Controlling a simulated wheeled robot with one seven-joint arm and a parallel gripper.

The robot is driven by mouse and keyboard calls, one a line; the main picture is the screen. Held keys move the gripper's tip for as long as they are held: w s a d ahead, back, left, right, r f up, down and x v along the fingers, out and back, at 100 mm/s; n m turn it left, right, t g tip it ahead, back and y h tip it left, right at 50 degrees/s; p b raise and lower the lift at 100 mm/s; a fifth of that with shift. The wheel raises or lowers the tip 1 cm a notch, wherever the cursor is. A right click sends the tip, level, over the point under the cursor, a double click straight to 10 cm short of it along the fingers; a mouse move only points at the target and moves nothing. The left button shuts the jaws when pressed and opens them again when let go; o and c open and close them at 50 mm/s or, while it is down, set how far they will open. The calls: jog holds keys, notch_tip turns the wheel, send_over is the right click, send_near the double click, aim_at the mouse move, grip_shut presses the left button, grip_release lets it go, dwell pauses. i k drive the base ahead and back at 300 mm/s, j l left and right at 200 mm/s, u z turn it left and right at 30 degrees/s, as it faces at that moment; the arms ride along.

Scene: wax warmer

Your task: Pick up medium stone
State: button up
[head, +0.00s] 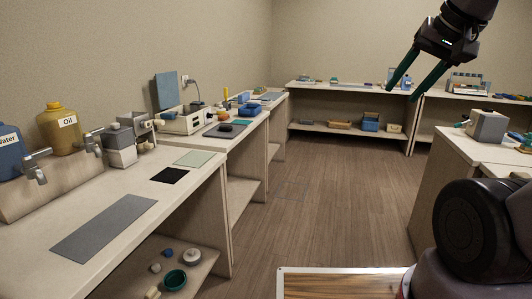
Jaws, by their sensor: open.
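My gripper (402,92) is at the upper right of the head view, raised in the air. Its two dark green fingers are apart with nothing between them. I cannot tell for sure which thing is the medium stone. A small dark rounded object (226,127) lies on a dark mat on the second counter at the left. Small rounded lumps, one grey (155,267) and one blue (168,252), lie on the low shelf under the near left counter. My gripper is far from all of these.
The near left counter (100,190) bears an oil jug (58,130), taps and flat mats. A teal bowl (175,280) sits on its low shelf. A far bench (345,90) holds several small items. The wooden floor (310,200) between the counters is clear.

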aim_at(226, 128)
jog(key=i, duration=2.15)
jog(key=i+l+u, duration=0.1)
jog(key=i+u, duration=0.2)
jog(key=i, duration=0.35)
